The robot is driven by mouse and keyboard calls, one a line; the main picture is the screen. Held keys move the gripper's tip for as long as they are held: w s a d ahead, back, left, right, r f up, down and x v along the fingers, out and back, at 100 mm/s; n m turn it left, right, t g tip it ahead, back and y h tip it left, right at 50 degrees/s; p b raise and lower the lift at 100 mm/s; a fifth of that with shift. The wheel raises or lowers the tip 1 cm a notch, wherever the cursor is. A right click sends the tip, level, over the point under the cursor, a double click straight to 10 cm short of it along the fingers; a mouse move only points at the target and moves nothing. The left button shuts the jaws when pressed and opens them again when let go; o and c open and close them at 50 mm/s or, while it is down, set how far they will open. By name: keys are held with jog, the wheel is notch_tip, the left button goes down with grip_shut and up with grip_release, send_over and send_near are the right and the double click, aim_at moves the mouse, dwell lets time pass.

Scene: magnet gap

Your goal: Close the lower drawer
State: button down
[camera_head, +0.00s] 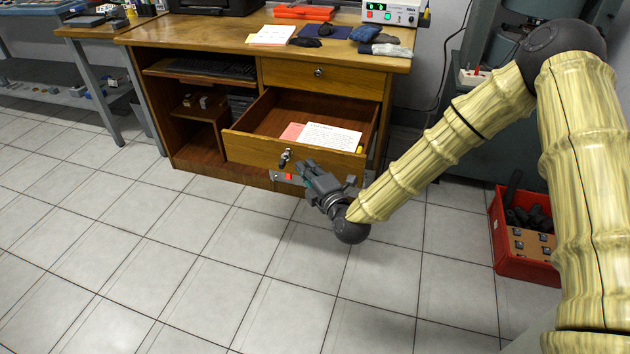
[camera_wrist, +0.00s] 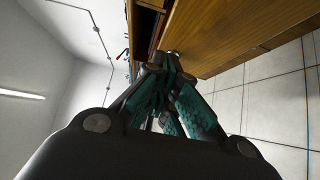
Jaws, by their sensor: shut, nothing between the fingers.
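The lower drawer (camera_head: 250,149) of the wooden desk is pulled out, with a paper (camera_head: 332,137) and a pink sheet (camera_head: 292,131) inside. A dark round knob (camera_head: 285,158) sits on its front. My gripper (camera_head: 296,168) is shut and empty, with its tips close to the drawer front just right of the knob. I cannot tell whether they touch it. In the wrist view the shut fingers (camera_wrist: 167,75) point towards the wooden drawer front (camera_wrist: 215,35). The upper drawer (camera_head: 345,79) is closed.
The desk top (camera_head: 200,33) holds papers, cloths and a white instrument box (camera_head: 392,12). A red crate (camera_head: 530,268) with dark items stands on the floor at the right. A second table (camera_head: 85,31) is at the left. The tiled floor in front is clear.

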aim_at(302, 147)
jog(key=shift+w+d+b, duration=0.25)
jog(key=shift+w+b, duration=0.05)
jog(key=shift+w, duration=0.85)
jog(key=shift+w+d+b, duration=0.2)
jog(key=shift+w+b, duration=0.1)
jog(key=shift+w, duration=0.85)
jog(key=shift+w, duration=0.2)
